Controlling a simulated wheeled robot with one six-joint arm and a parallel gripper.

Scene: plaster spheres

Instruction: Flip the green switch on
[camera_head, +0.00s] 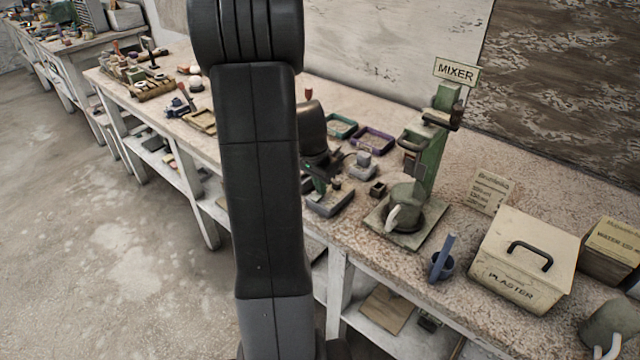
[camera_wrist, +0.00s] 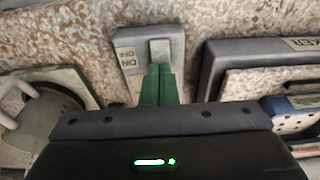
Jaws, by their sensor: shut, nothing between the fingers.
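A pale grey switch box (camera_wrist: 180,40) marked ON and OFF lies on the speckled bench top, upper middle in the wrist view. The fingertips appear just below the rocker, overlapping the box's lower part; contact cannot be made out. In the head view my gripper (camera_head: 334,186) is small, right of my arm, above the bench.
The green mixer (camera_head: 430,150) stands right of my gripper in the head view. A dark grey tray (camera_wrist: 212,70) lies close to the switch's right in the wrist view. Coloured trays (camera_head: 372,138) lie behind.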

